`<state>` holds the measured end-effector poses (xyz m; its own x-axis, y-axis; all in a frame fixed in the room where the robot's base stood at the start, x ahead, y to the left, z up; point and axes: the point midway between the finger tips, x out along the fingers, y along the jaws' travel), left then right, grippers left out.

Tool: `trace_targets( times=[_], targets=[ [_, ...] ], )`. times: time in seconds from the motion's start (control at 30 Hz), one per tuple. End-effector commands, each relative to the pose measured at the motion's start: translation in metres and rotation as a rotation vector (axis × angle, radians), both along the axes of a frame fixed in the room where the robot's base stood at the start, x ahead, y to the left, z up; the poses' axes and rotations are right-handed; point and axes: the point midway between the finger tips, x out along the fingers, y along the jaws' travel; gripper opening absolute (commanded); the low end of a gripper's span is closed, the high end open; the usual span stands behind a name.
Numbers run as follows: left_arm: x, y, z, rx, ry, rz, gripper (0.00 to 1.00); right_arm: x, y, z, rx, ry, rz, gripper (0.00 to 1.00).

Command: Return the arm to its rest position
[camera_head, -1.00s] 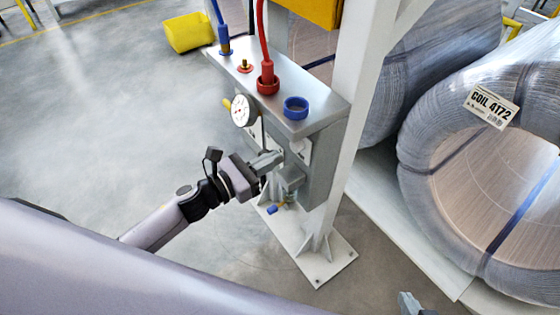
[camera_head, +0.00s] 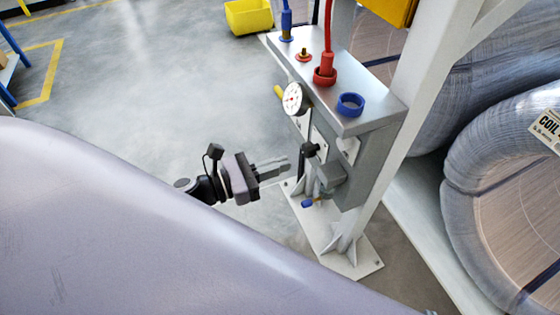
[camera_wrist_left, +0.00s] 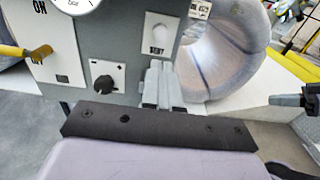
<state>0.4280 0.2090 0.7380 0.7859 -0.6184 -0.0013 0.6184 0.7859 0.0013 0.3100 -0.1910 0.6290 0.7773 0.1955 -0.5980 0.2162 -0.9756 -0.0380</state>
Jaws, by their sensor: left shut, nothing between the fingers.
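My left gripper (camera_head: 286,166) is shut and empty, just left of the grey valve box (camera_head: 372,172) in the head view. A small gap seems to separate its fingertips from the box and its black knob (camera_head: 309,150). In the left wrist view its closed fingers (camera_wrist_left: 162,70) point toward the box front, with the knob (camera_wrist_left: 104,84) to their left and a white switch plate (camera_wrist_left: 160,34) beyond them. Part of my right gripper (camera_wrist_left: 290,100) shows at the right edge of the wrist view; its jaw state is unclear.
The box has a dial gauge (camera_head: 294,98), a red-hose fitting (camera_head: 325,74) and a blue ring (camera_head: 350,104). A white post (camera_head: 428,70) rises beside it. Wrapped coils (camera_head: 470,165) stand at the right. Open floor (camera_head: 170,90) lies to the left; a yellow bin (camera_head: 248,16) stands behind.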

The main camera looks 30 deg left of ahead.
Motion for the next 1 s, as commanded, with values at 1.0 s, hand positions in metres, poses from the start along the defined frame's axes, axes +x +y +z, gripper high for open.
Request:
trace_targets(
  times=[1.0],
  targets=[
    [-0.06,0.012,-0.005,-1.777,1.067,0.607,0.0,-0.004,-0.008,0.062,-0.018,-0.011,-0.015,0.0]
  ],
)
